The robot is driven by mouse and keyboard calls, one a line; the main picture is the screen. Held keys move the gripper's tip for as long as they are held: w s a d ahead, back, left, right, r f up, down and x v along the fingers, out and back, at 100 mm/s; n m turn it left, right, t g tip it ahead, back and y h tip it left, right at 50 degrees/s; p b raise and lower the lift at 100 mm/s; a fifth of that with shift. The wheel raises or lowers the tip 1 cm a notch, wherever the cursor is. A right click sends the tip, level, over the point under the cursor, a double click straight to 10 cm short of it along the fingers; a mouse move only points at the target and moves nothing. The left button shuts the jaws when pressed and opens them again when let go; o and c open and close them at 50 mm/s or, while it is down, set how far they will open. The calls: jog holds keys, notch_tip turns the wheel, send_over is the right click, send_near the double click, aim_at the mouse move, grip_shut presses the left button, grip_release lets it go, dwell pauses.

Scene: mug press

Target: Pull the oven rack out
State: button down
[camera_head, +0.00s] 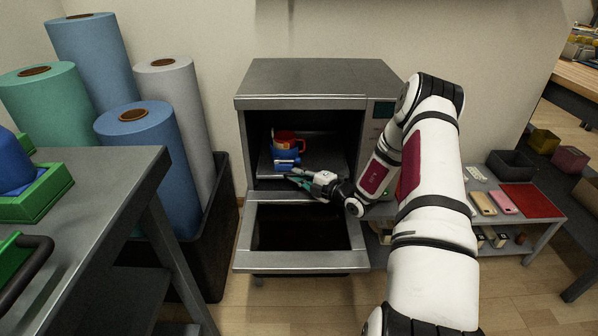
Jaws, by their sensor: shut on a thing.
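The oven (320,86) stands against the wall with its front door (300,262) folded down. Inside, the oven rack (325,160) shows as a grey shelf. A red mug (287,139) with a blue lower part or holder (285,157) sits on the rack, towards the left. My gripper (294,178) reaches in from the right, at the oven's opening, low at the rack's front edge. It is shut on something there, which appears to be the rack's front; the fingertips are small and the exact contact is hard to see.
Rolls of blue, green and grey material (172,95) stand in a dark bin at left. A grey metal table (90,185) with green trays is at front left. A low shelf (545,206) with a red mat and small items stands right of my arm.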

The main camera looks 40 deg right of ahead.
jog(key=s+a+p, duration=0.2)
jog(key=s+a, duration=0.2)
jog(key=s, duration=0.2)
jog(key=s+a+p, duration=0.3)
jog(key=s+a, duration=0.1)
jog(key=s, duration=0.1)
jog(key=s+a+p, duration=0.3)
jog(key=s+a, duration=0.1)
jog(key=s, duration=0.2)
jog(key=shift+s, duration=0.35)
jog(key=c, duration=1.7)
grip_release()
jog(key=v, duration=1.2)
